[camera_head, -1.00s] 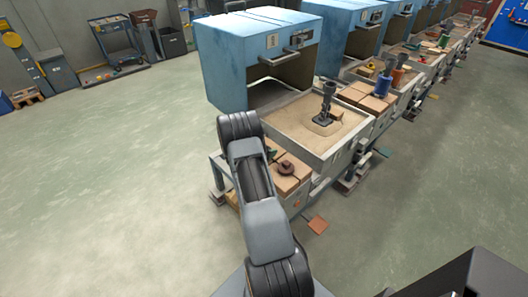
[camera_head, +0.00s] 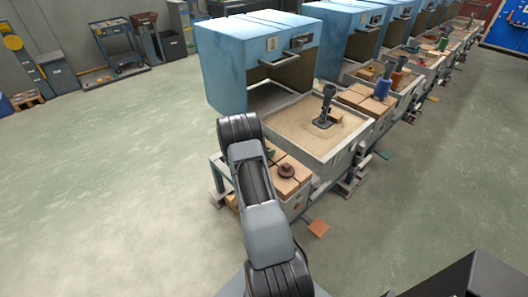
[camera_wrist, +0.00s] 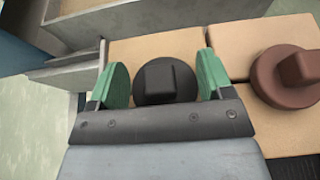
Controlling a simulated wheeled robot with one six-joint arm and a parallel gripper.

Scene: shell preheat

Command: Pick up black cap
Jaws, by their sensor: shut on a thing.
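In the wrist view the black cap (camera_wrist: 167,82) is round with a raised block grip on top. It sits between the two green fingers of my gripper (camera_wrist: 164,84), which is shut on it. The cap is over a tan block (camera_wrist: 150,46); I cannot tell whether it still touches it. In the head view my arm hides the cap and most of the gripper.
A brown cap (camera_wrist: 290,75) lies on the blocks just right of my gripper, and also shows in the head view (camera_head: 287,171). A sand tray (camera_head: 335,153) with a dark upright tool stands behind. Blue ovens (camera_head: 235,55) line the back.

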